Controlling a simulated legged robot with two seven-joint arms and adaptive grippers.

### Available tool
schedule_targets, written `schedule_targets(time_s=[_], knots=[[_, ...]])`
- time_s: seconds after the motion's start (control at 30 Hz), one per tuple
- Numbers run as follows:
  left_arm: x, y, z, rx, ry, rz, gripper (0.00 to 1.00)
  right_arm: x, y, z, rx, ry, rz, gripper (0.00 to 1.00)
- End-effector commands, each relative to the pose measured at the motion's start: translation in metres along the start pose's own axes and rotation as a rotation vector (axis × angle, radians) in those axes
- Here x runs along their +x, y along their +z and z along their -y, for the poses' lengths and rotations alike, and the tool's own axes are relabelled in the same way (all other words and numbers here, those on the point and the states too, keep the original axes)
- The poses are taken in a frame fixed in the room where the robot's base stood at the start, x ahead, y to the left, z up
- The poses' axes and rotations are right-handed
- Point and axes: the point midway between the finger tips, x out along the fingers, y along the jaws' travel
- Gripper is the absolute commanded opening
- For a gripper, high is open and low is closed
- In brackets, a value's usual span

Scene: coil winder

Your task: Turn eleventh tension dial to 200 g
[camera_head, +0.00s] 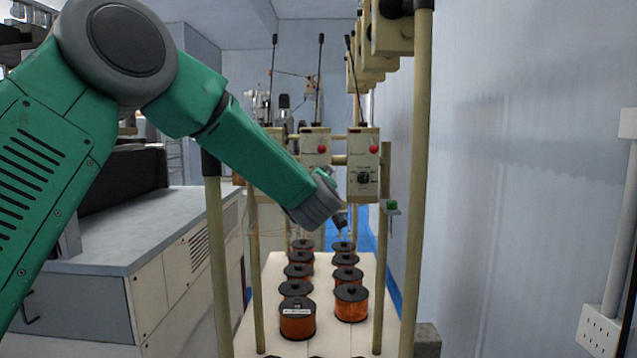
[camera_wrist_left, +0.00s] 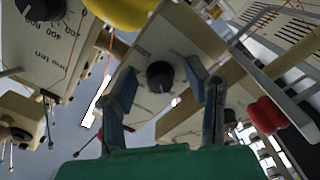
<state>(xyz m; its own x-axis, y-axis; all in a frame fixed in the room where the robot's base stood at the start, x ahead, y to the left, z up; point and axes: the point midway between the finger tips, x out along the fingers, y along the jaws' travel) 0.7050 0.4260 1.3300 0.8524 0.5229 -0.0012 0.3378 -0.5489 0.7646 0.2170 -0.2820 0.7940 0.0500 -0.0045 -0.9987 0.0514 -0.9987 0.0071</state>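My left arm reaches in from the left in the head view, with its gripper (camera_head: 338,216) low in front of the cream tension boxes. In the left wrist view the gripper (camera_wrist_left: 162,88) is open, and a black dial (camera_wrist_left: 160,75) on a cream panel shows between its two fingers. The fingers look apart from the dial; its scale is too blurred to read. In the head view a black dial (camera_head: 364,178) sits on the right box. I cannot tell which dial is the eleventh. My right gripper is not in view.
Another dial (camera_wrist_left: 45,8) with printed numbers is at the upper left of the wrist view. A red knob (camera_wrist_left: 266,115) is at its right. Copper wire spools (camera_head: 297,318) stand in two rows on a white board below the boxes. A cream post (camera_head: 418,180) rises at the right.

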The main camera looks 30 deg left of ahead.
Motion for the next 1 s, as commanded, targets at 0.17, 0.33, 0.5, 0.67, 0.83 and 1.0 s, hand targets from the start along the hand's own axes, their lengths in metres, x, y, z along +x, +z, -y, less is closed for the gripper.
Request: schedule_targets(time_s=[0.17, 0.33, 0.5, 0.67, 0.83, 1.0], knots=[[0.000, -0.001, 0.000, -0.001, 0.001, -0.001, 0.43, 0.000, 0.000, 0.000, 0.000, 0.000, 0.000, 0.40], [-0.004, -0.001, -0.001, -0.002, 0.001, 0.000, 0.43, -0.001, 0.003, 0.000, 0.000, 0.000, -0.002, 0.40], [-0.029, 0.000, -0.002, -0.001, 0.003, 0.001, 0.43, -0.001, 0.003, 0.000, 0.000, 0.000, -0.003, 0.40], [-0.064, 0.000, 0.000, 0.000, 0.002, 0.002, 0.43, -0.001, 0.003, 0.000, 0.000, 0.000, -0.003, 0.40], [-0.095, 0.001, 0.001, 0.000, 0.001, 0.002, 0.43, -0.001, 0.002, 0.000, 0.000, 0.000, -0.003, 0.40], [-0.112, 0.001, 0.002, 0.000, -0.001, 0.002, 0.43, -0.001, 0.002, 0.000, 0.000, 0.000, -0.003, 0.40]])
